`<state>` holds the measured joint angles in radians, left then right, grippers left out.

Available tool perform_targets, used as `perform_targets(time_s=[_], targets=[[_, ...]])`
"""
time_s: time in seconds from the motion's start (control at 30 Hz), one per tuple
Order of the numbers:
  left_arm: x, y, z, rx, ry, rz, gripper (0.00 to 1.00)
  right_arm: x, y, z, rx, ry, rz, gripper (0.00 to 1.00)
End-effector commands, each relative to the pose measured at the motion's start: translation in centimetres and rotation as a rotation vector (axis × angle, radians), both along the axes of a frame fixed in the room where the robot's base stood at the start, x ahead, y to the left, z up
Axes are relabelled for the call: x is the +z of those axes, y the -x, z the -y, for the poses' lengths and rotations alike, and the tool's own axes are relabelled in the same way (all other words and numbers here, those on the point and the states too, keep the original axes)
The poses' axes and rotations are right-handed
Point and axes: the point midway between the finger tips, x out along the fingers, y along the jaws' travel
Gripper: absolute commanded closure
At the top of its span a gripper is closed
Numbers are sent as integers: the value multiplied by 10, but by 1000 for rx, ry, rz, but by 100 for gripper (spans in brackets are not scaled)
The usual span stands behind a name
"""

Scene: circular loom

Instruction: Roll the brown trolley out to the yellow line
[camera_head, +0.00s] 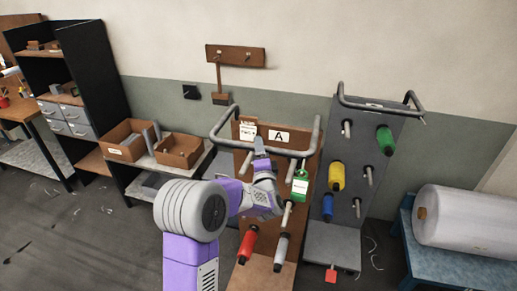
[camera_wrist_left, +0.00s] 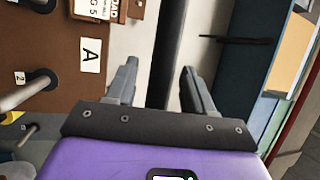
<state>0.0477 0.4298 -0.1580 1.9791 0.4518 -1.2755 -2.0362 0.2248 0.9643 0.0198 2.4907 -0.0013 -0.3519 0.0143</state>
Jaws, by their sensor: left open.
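The brown trolley (camera_head: 264,271) stands at the centre of the head view, an "A" label on its upright brown panel and a grey tube handle (camera_head: 221,123) around the panel's top. Red and grey spools sit on its lower pegs. My left gripper (camera_head: 260,145) is at the panel's top by the handle, its arm covering part of the trolley. In the left wrist view the left gripper (camera_wrist_left: 160,66) is open, with a dark grey bar, seemingly the handle (camera_wrist_left: 166,45), between its fingers. Contact cannot be told. The yellow line and my right gripper are not in view.
A grey trolley (camera_head: 354,235) with yellow, blue and green spools stands close on the right. A blue stand (camera_head: 440,262) with a large white roll is farther right. A low bench with cardboard boxes (camera_head: 180,150) and a dark shelf (camera_head: 92,75) stand at left. Wall is behind.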

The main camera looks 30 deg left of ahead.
Motion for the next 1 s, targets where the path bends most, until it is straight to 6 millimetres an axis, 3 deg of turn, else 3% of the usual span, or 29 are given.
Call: perform_targets(time_s=[0.4, 0.8, 0.87, 0.93, 1.0], targets=[[-12, 44, 38, -1, 0, -1, 47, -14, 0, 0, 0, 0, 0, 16], [-14, 47, 41, -3, 4, -2, 47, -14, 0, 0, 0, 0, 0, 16], [-22, 45, 44, -19, 22, -7, 47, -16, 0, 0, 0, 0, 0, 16], [-44, 40, 50, -60, 75, -19, 47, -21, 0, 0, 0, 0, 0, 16], [-80, 34, 62, -123, 170, -41, 47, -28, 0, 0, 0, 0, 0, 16]])
